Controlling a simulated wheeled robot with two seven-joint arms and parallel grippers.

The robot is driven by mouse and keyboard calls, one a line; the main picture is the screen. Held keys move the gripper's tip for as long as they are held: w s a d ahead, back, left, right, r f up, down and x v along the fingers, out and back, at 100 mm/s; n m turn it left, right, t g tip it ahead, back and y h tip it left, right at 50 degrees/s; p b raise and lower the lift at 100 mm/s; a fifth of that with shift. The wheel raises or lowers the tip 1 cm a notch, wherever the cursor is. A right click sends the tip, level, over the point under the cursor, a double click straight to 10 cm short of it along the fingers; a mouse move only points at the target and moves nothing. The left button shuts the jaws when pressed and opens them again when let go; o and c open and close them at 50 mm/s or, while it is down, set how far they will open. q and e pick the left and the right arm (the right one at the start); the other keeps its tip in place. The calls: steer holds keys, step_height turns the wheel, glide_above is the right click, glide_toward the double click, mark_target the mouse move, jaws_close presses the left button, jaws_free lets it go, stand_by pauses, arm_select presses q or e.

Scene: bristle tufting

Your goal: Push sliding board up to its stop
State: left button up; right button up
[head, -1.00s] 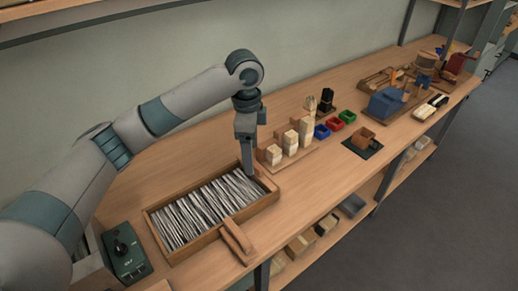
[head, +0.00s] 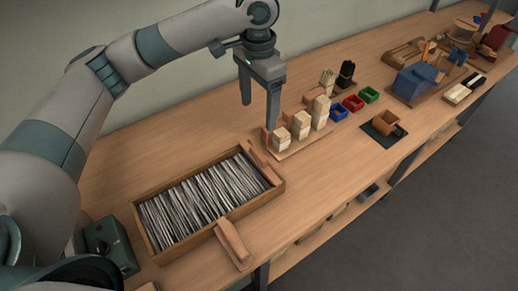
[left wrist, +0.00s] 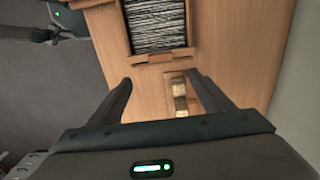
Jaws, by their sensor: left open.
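The sliding board seems to be the small wooden piece (head: 258,160) at the right end of a wooden tray (head: 205,245) full of thin grey strips. In the left wrist view a notched wooden piece (left wrist: 160,60) crosses the tray's near end. I cannot tell whether it touches a stop. My left gripper (head: 259,114) is open and empty, above the bench to the right of the tray and apart from it. Its two fingers (left wrist: 160,82) also show apart in the left wrist view. A dark shape there, probably my right gripper (left wrist: 42,36), hangs over the floor; its jaws are unclear.
Stepped light blocks (head: 301,122) on a wooden base stand close to the left gripper. Blue, red and green bins (head: 354,103) lie beyond. A wooden paddle (head: 231,240) lies at the tray's front side. A dark control box (head: 112,245) stands left of the tray.

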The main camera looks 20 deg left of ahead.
mark_target(258, 153)
arm_select(q)
step_height(258, 153, down, 16)
steer(key=p, duration=0.3)
steer(key=shift+f, duration=0.15)
steer(key=shift+w+f, duration=0.1)
steer(key=shift+f, duration=0.5)
arm_select(e)
steer(key=shift+w+r, duration=0.35)
steer(key=shift+r, duration=0.45)
steer(key=shift+w+r, duration=0.3)
steer(key=shift+r, duration=0.5)
arm_select(q)
steer(key=c, duration=1.5)
arm_select(e)
steer(key=shift+a+r, duration=0.1)
steer(key=shift+a, duration=0.1)
